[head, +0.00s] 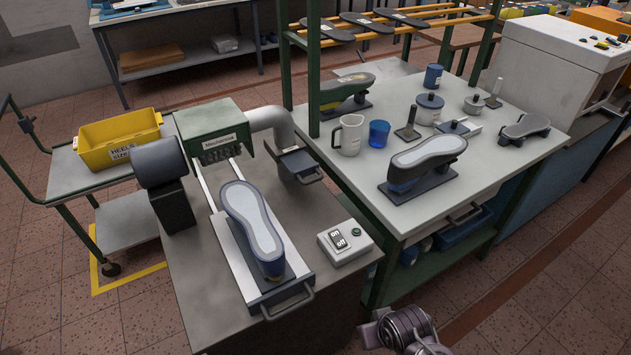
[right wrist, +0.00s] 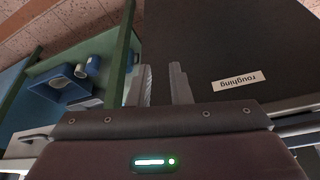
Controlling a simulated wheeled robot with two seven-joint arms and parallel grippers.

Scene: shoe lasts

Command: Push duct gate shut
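The duct gate (head: 299,162) is a dark flat plate with a handle at its outer end. It sticks out to the right from the grey bent duct (head: 272,118) behind the green machine, so it appears pulled out. My right arm shows at the bottom of the head view, well in front of the gate; its fingertips cannot be made out there. In the right wrist view my right gripper (right wrist: 158,85) has its two fingers apart with nothing between them. The gate does not show in that view. My left gripper is in neither view.
A green machine (head: 212,130) stands on the bench behind a tray holding a shoe last (head: 252,222). A switch box (head: 345,243) sits near the bench's right edge. The side table (head: 480,160), with a mug (head: 349,135), adjoins at right. A "roughing" label (right wrist: 238,80) shows in the wrist view.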

